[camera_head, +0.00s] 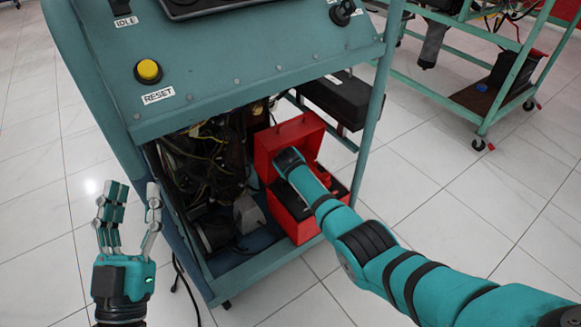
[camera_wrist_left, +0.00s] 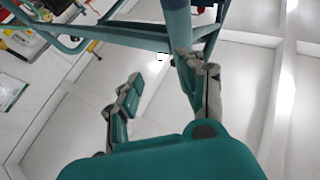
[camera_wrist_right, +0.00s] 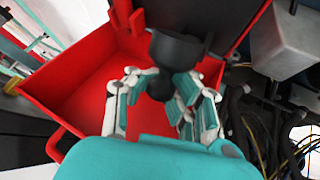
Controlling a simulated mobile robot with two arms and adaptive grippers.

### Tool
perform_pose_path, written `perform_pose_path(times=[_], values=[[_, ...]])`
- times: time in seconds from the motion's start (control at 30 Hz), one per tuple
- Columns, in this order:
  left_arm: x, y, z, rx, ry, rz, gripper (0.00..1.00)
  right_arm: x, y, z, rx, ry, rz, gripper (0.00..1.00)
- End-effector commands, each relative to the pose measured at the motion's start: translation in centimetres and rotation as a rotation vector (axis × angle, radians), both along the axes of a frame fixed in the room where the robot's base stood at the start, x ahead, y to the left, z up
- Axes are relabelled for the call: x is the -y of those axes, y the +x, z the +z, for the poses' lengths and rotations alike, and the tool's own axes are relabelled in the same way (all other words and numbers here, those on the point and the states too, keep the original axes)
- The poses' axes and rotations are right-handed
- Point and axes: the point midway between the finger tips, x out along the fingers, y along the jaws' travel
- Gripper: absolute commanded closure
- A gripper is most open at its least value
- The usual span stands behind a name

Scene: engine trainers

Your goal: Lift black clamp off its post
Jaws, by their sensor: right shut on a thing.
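The black clamp (camera_wrist_right: 174,50) shows in the right wrist view, upright against the red box. My right gripper (camera_wrist_right: 160,85) is shut on its lower part, with fingers on both sides. I cannot tell whether the clamp still touches its post, which is hidden. In the head view my right gripper (camera_head: 289,160) reaches into the red box and the hand covers the clamp. My left gripper (camera_head: 133,208) is open and empty, fingers pointing up, left of the engine trainer. It is also open in the left wrist view (camera_wrist_left: 165,85).
The red box (camera_head: 285,143) stands on the lower shelf of the teal engine trainer (camera_head: 240,100). Wires and engine parts (camera_head: 205,165) lie left of it.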

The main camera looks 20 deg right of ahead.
Motion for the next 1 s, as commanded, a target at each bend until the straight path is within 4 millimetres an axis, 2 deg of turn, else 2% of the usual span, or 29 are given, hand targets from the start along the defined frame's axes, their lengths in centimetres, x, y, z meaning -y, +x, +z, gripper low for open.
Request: perform_pose_path(times=[0.03, 0.23, 1.0], values=[[0.01, -0.08, 0.15, 0.010, -0.002, -0.001, 0.60, -0.90, 0.68, 1.04, 0.022, 0.010, 0.010, 1.00], [-0.01, -0.36, 0.62, 0.038, -0.010, -0.002, 0.60, -1.09, 1.13, 1.48, 0.031, 0.012, 0.012, 1.00], [-0.01, -0.56, 0.96, 0.059, -0.017, -0.004, 0.60, -1.20, 1.40, 1.71, 0.036, 0.012, 0.014, 1.00]])
